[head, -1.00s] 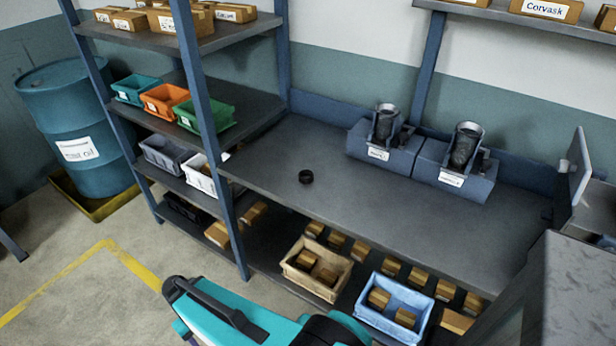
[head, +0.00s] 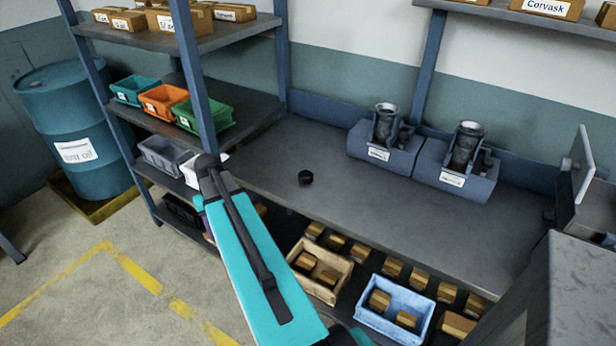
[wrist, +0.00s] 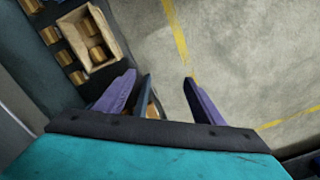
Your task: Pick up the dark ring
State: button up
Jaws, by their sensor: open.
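The dark ring (head: 305,177) lies on the grey workbench top (head: 330,210), left of its middle, with clear surface around it. In the head view my teal arm reaches up from the bottom, left of the ring, and its front end is over the bench's left corner by the shelf post. My gripper (wrist: 160,88) shows in the wrist view with its two purple fingers apart and nothing held between them. The wrist view looks down past the bench at the floor and lower shelf; the ring is not in it.
Two blue-grey grinder units (head: 383,148) (head: 456,165) stand at the back of the bench. A shelf rack with coloured bins (head: 205,113) is at the left. A wooden crate (head: 320,270) and a blue crate (head: 395,307) sit below the bench. A grey cabinet (head: 580,290) bounds the right.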

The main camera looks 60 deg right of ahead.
jog(key=s+d+r+m, duration=0.1)
jog(key=d+r, duration=0.4)
jog(key=s+d+r+m, duration=0.1)
jog(key=s+d+r, duration=0.1)
jog(key=d+r, duration=0.3)
jog(key=s+d+r+t+h, duration=0.1)
jog(key=s+d+r, duration=0.1)
jog(key=d+r, duration=0.3)
jog(key=shift+d+r+m+b, duration=0.1)
jog(key=shift+d+m+b, duration=0.25)
jog(key=shift+d, duration=0.4)
jog(key=s+d+r+m, duration=0.2)
jog(key=s+d+r, duration=0.7)
jog(key=s, duration=0.1)
jog(key=shift+s+d, duration=0.15)
jog(key=shift+d, duration=0.2)
jog(key=shift+f+m, duration=0.2)
jog(key=shift+m, duration=0.05)
jog(key=shift+w+d+f+p, duration=0.15)
jog(key=shift+f+p, duration=0.1)
jog(key=shift+f, duration=1.15)
jog(key=shift+w+d+f+p, duration=0.1)
jog(key=shift+f+p, duration=0.15)
jog(key=shift+f, duration=1.15)
jog(key=shift+w+d+f+p, duration=0.15)
jog(key=shift+f+p, duration=0.1)
jog(key=shift+f, duration=1.15)
